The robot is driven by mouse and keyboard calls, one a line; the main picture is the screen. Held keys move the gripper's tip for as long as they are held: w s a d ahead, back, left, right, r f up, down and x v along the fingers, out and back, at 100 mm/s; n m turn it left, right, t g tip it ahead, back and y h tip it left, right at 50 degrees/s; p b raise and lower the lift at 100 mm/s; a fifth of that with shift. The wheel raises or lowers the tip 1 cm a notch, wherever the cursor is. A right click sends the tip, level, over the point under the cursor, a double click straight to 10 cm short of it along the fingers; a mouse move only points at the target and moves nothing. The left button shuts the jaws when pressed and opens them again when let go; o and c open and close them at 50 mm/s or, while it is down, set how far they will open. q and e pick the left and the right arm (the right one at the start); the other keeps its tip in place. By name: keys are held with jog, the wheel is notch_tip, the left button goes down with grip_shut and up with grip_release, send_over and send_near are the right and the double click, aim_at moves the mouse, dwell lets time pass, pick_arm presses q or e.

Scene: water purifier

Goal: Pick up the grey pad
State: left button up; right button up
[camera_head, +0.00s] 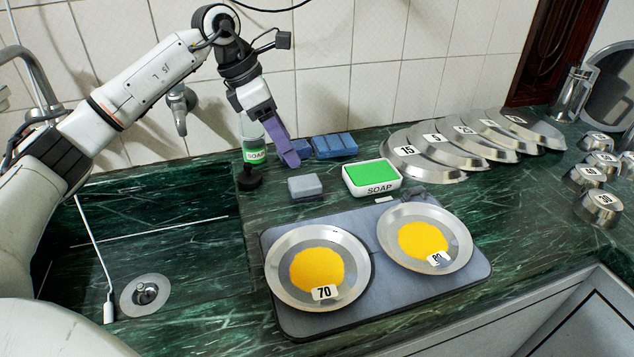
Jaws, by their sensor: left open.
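A small grey pad (305,187) lies flat on the green marble counter, left of the white soap box with a green top (372,176). My left gripper (290,161) reaches in from the upper left with its purple fingers pointing down. Its tips are just above and behind the pad in the picture, apart from it. The gripper is open with nothing seen between its fingers. It partly hides the green soap bottle (254,155) and a blue pad (297,145) behind it. My right gripper is out of view.
A dark grey mat (375,270) in front carries two metal plates, 70 (280,285) and 80 (460,250), with yellow contents. More blue pads (335,146) lie behind. Several numbered plates (425,165) and bowls (598,207) stand right. A sink (175,245) is left.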

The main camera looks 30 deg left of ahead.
aim_at(304, 181)
pick_arm(q)
jog(key=x, duration=1)
jog(key=shift+s+a+f, duration=0.1)
jog(key=shift+s+a, duration=0.15)
jog(key=shift+s, duration=0.1)
jog(key=shift+c, duration=0.5)
jog(key=c, duration=1.1)
